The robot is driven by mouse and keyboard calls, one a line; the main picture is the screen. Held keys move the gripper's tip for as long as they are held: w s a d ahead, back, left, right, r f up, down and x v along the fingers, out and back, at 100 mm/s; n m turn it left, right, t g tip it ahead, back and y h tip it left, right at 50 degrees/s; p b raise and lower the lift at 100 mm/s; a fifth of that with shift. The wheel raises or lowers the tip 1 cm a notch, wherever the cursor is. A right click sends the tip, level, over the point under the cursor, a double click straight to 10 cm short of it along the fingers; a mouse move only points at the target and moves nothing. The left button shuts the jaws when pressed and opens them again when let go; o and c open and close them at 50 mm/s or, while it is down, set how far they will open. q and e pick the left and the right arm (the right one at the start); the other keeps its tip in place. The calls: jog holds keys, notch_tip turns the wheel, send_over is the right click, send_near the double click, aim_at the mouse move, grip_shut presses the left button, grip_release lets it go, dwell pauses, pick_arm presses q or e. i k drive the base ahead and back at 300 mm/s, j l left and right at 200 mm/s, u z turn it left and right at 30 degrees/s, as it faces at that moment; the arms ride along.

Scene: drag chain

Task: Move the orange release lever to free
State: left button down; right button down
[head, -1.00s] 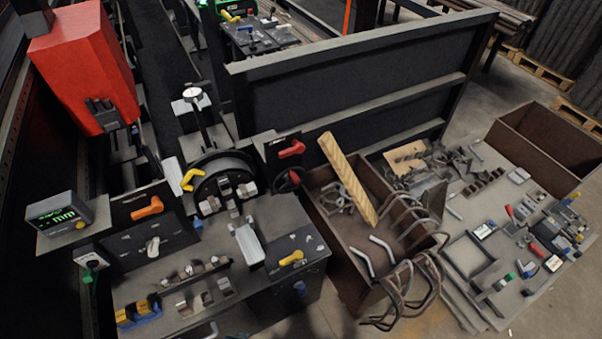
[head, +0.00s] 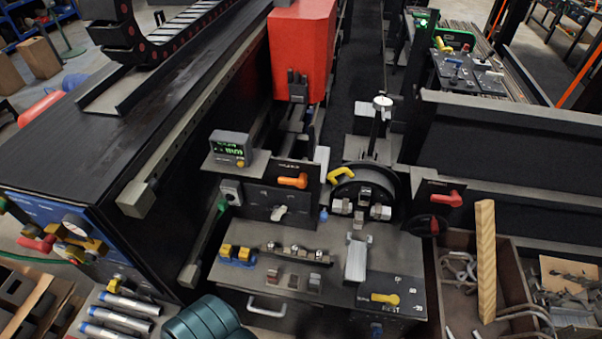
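The orange release lever (head: 292,181) sits on a dark upright panel (head: 262,190) left of the middle in the head view. It lies nearly level, its end pointing right. Small lettering above it is too small to read. A pale knob (head: 279,213) is on the panel below it. Neither of my grippers is in view.
A display box (head: 230,148) stands left of the lever. A yellow lever (head: 341,174) and a round chuck (head: 362,195) are to its right, then a red lever (head: 447,198). Blocks and another yellow lever (head: 385,298) are on the bench (head: 330,238) in front.

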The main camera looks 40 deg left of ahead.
aim_at(300, 182)
jog(key=u, duration=1.5)
